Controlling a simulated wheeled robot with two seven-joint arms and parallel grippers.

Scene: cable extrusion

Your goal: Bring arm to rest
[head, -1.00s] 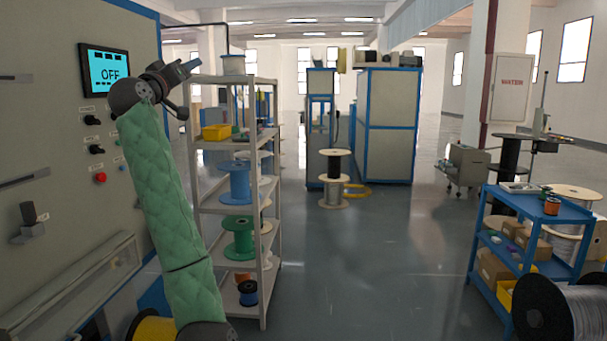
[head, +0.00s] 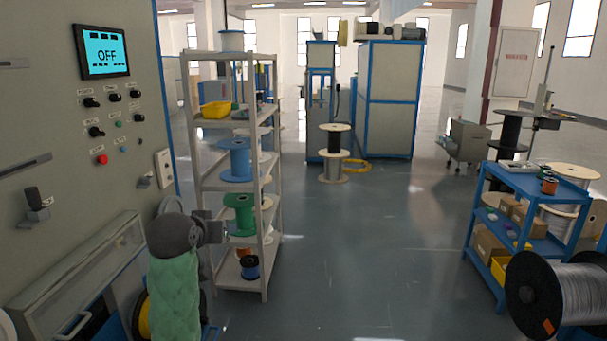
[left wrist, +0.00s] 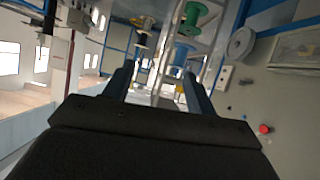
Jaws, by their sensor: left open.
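My left arm rises from the bottom of the head view in a green padded sleeve. My left gripper (head: 217,229) is low in front of the machine panel, beside the white shelf rack, and points to the right. In the left wrist view, the two fingers of my left gripper (left wrist: 158,85) are apart with nothing between them. The control panel (head: 122,170) has a screen (head: 103,52) that reads OFF. My right gripper is not in view.
The shelf rack (head: 193,113) holds several spools and a yellow bin, close to my left gripper. A blue cart (head: 530,185) and a large wire spool (head: 533,295) stand at the right. The middle floor (head: 370,250) is clear.

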